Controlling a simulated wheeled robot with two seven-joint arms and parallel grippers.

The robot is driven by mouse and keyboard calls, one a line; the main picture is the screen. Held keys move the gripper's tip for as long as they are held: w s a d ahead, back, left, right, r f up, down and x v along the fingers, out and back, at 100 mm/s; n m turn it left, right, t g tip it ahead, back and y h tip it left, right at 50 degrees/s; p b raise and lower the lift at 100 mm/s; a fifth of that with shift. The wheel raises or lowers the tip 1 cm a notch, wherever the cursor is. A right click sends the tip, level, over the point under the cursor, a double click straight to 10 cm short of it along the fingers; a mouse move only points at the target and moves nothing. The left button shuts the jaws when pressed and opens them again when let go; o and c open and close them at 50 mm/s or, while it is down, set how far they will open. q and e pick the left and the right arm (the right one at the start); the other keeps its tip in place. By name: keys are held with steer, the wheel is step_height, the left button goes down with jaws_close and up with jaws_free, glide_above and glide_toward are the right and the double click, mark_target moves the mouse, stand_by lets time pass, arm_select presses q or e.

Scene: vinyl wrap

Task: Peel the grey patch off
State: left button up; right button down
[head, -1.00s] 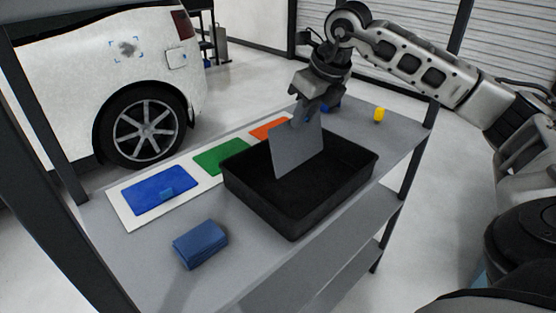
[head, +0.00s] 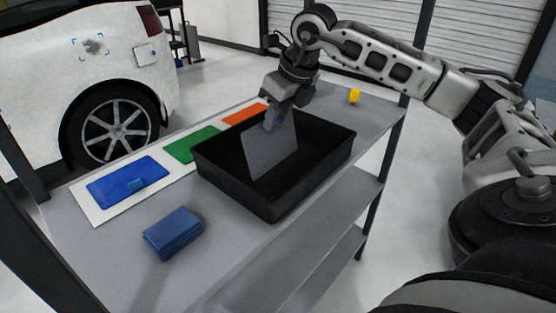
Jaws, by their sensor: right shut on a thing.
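A flat grey patch (head: 268,154) hangs tilted from my right gripper (head: 272,124), which is shut on its upper edge. The patch is over and partly inside a black open tray (head: 318,180) on the grey cart. A white sheet (head: 98,212) beside the tray bears a blue patch (head: 128,181), a green patch (head: 190,145) and an orange patch (head: 245,115). My left gripper is not in view.
A folded blue cloth (head: 172,233) lies at the front of the cart top (head: 110,260). A small yellow object (head: 354,96) stands at the back right. A white car (head: 60,70) with a dark smudge (head: 93,46) is behind the cart.

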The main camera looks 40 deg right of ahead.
steer(key=c, duration=1.1)
jaws_free()
steer(key=v, duration=0.7)
steer(key=shift+s+r, duration=0.1)
steer(key=shift+r, duration=0.15)
